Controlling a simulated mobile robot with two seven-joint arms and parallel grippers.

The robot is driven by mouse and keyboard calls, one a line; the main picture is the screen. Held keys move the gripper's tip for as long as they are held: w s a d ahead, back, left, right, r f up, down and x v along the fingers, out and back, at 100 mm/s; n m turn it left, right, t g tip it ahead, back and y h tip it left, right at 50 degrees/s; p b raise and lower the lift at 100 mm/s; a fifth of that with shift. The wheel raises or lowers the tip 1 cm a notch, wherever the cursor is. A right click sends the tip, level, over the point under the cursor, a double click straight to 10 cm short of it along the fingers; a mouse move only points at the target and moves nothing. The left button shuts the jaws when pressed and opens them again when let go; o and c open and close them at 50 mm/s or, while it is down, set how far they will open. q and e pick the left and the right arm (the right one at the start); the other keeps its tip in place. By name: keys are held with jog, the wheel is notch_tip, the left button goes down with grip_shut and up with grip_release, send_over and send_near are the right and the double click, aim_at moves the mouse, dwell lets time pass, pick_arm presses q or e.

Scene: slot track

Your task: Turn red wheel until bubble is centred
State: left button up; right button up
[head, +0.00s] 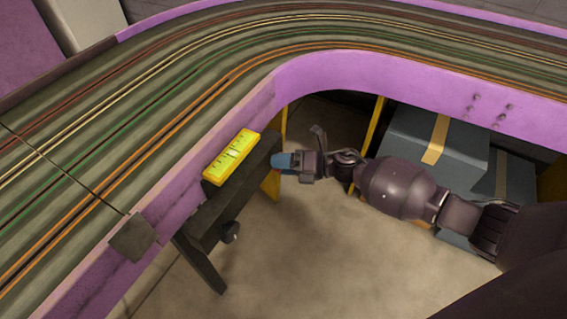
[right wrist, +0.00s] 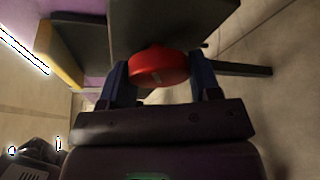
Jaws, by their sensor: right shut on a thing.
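A yellow spirit level (head: 218,170) lies along a dark beam beside the purple track wall in the head view. A pale vial shows near its middle, but the bubble is too small to place. The red wheel (right wrist: 158,64) is under a dark block in the right wrist view; it is hidden in the head view. My right gripper (head: 283,162) is at the end of the dark support, with its blue fingers on either side of the wheel (right wrist: 158,80), shut on it. My left gripper is not in view.
The slot track (head: 150,85) curves above, edged by a purple wall (head: 400,85). A dark support (head: 205,260) with a black knob (head: 230,233) stands below the level. Grey boxes (head: 405,140) with tape sit under the track at right. The floor (head: 310,260) is clear.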

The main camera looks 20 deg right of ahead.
jog(key=shift+n, duration=0.3)
jog(key=o, duration=0.9)
pick_arm(q)
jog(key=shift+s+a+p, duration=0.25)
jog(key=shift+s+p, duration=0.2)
jog(key=shift+p, duration=0.35)
pick_arm(e)
jog(key=shift+v, duration=5.45)
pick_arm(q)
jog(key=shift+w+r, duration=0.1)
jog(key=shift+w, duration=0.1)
